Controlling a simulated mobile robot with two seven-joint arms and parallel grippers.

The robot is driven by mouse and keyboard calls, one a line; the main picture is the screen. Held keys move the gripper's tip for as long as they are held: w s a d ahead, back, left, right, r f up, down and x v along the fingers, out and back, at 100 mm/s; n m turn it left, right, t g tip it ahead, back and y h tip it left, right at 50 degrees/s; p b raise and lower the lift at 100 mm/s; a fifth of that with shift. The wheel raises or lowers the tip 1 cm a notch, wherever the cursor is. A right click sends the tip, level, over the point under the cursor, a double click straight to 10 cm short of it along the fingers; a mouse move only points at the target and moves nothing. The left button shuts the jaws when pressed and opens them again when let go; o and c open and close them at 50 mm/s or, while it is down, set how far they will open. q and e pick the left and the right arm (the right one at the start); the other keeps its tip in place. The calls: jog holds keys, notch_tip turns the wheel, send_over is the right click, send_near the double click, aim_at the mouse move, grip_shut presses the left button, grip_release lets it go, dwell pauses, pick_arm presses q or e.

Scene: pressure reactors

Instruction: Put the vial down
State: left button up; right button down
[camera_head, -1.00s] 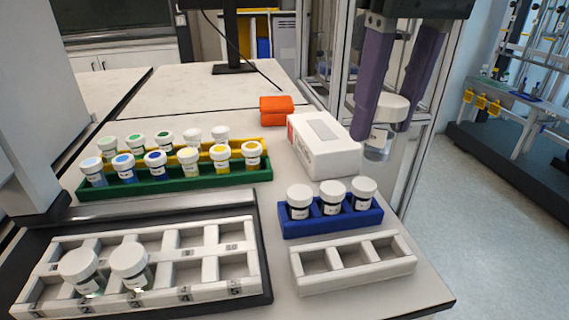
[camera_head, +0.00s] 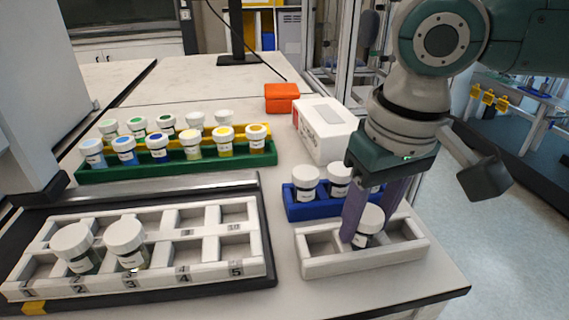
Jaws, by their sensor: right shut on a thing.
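My right gripper (camera_head: 372,218) points down with its purple fingers around a white-capped vial (camera_head: 370,219). The vial is upright at the middle compartment of the white three-slot rack (camera_head: 318,265) at the front right. Its lower part is hidden by the rack's front wall, and I cannot tell whether it touches the rack's floor. The left and right compartments of this rack look empty. My left gripper is not in view.
Just behind stands a blue rack (camera_head: 297,209) with white-capped vials, partly hidden by my gripper. A white box (camera_head: 325,130) and an orange box (camera_head: 282,98) lie farther back. A numbered white rack (camera_head: 205,265) with two vials is left. A green rack (camera_head: 180,166) holds several vials.

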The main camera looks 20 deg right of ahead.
aim_at(375, 221)
jog(key=shift+c, duration=1.8)
grip_release()
notch_tip(375, 221, up, 12)
jog(key=s+p, duration=0.1)
jog(key=p, duration=0.2)
jog(key=s+a+f+n+t+y, duration=0.1)
jog(key=s+a+f+n+y, duration=0.1)
jog(key=s+a+f, duration=0.3)
jog(key=s+a+f+n+t+y, duration=0.1)
jog(key=a+f+n, duration=0.1)
jog(key=a, duration=0.4)
jog(key=s+d+f+m+h, duration=0.1)
jog(key=s+d+f, duration=0.3)
jog(key=s+d, duration=0.4)
jog(key=shift+s+f+m+h, duration=0.3)
jog(key=shift+s+f+h, duration=0.15)
jog(key=shift+h, duration=0.45)
